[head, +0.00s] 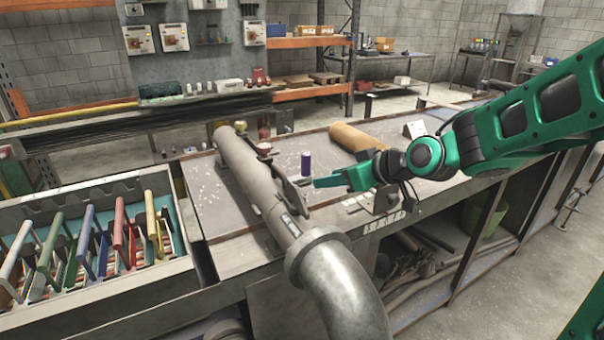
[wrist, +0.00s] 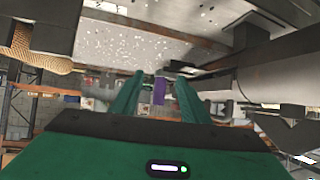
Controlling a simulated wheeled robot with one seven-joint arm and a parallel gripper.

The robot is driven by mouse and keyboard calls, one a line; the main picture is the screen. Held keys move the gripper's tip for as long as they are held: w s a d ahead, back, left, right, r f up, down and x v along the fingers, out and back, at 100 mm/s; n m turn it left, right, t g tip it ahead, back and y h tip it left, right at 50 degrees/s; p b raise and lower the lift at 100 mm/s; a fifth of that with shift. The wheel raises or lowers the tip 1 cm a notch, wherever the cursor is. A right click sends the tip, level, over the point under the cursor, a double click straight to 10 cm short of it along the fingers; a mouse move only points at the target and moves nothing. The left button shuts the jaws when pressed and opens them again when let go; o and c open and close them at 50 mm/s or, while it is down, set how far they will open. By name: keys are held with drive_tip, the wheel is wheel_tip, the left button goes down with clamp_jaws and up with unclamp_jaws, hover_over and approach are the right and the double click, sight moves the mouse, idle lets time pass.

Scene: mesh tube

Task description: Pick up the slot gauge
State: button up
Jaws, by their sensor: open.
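I cannot tell for sure which item is the slot gauge. A small upright purple cylinder (head: 306,162) stands on the grey bench top beyond my gripper. It also shows in the wrist view (wrist: 159,91), between the two fingers in the picture, with no visible contact. A dark, thin, flat piece (head: 291,193) lies against the right side of the big grey pipe, left of my gripper; its shape is partly hidden. My gripper (head: 318,182) is open and empty, low over the bench, with its green fingers pointing left. The fingers also show in the wrist view (wrist: 156,76).
The grey pipe (head: 245,170) crosses the bench and bends down at the front. A tan roll (head: 350,138) lies behind my gripper. A metal block (head: 382,197) stands close beneath my wrist. A crate (head: 185,262) at left holds several coloured frames.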

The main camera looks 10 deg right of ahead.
sight(309, 165)
drive_tip(key=shift+w+a+r+n+t+y, duration=0.3)
drive_tip(key=shift+w+a+r+t+y, duration=0.35)
drive_tip(key=shift+w+a+r, duration=0.55)
drive_tip(key=x, duration=0.5)
drive_tip(key=shift+w+f, duration=0.15)
drive_tip(key=shift+x, duration=2.65)
drive_tip(key=shift+f, duration=0.1)
clamp_jaws()
